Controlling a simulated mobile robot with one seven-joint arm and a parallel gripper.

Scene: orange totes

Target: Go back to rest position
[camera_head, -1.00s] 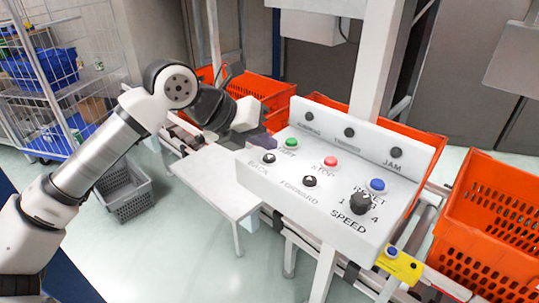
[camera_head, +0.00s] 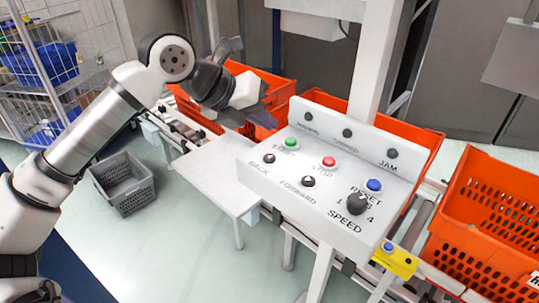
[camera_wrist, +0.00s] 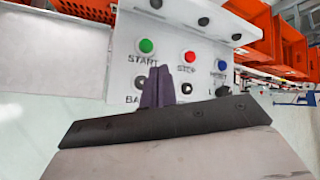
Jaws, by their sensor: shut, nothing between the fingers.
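My gripper (camera_wrist: 159,88) shows in the wrist view with its dark fingers together and nothing between them. It points toward the white control panel (camera_wrist: 125,47). In the head view my gripper (camera_head: 262,118) is raised behind the left end of the control panel (camera_head: 262,196), apart from the buttons. The panel carries a green START button (camera_head: 292,143), a red STOP button (camera_head: 328,162), a blue RESET button (camera_head: 374,185), black BACK and FORWARD buttons and a black SPEED knob (camera_head: 357,204). In the wrist view my fingers hide part of the panel between START and STOP.
Orange totes (camera_head: 489,225) stand on the conveyor behind and right of the panel. A white side table (camera_head: 213,178) lies left of it. A grey crate (camera_head: 125,187) sits on the floor. A wire cage cart (camera_head: 35,70) stands at the far left. Open floor lies in front.

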